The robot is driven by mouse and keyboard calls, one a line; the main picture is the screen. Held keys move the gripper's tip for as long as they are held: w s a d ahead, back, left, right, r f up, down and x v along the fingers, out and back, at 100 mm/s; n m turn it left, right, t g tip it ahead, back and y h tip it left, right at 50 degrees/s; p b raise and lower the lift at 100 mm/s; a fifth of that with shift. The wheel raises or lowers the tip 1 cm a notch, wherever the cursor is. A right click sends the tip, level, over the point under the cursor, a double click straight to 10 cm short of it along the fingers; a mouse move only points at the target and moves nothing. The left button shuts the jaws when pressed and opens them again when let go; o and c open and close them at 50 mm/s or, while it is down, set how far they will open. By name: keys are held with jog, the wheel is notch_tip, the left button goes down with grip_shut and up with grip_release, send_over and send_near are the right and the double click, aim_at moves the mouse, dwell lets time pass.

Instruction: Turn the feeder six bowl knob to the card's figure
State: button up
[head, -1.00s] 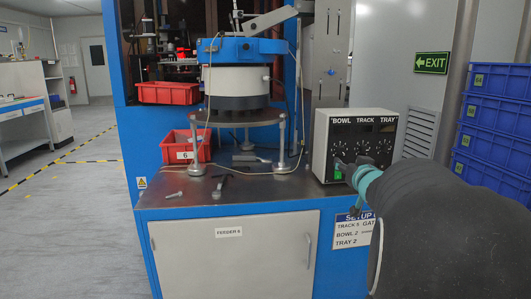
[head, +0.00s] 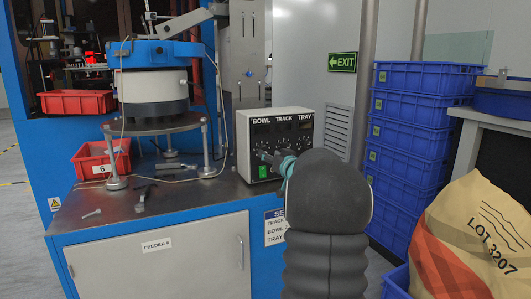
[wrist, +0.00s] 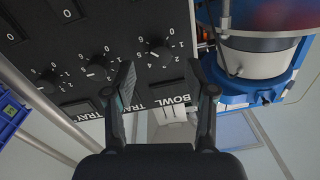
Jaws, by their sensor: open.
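The control box (head: 278,122) has a black face marked BOWL, TRACK and TRAY. In the wrist view it appears upside down, with the bowl knob (wrist: 158,50) above the BOWL label. The track knob (wrist: 97,73) and the tray knob (wrist: 47,85) lie to its left. My gripper (wrist: 161,80) is open and empty, its fingers to either side of the bowl knob's line; I cannot tell whether they touch it. In the head view my gripper (head: 271,158) is at the box's lower front. The card (head: 275,226) on the cabinet is partly hidden by my arm, and its figures are unclear.
The feeder (head: 150,88) stands left of the box on the cabinet top (head: 190,192), with loose tools in front. A red bin (head: 98,160) marked 6 is at left. Blue crates (head: 410,140) and a sack (head: 480,240) stand at right.

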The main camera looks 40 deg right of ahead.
jog(key=shift+w+d, duration=0.2)
jog(key=shift+w, duration=0.8)
jog(key=shift+w+d, duration=0.15)
jog(key=shift+w, duration=0.8)
grip_shut()
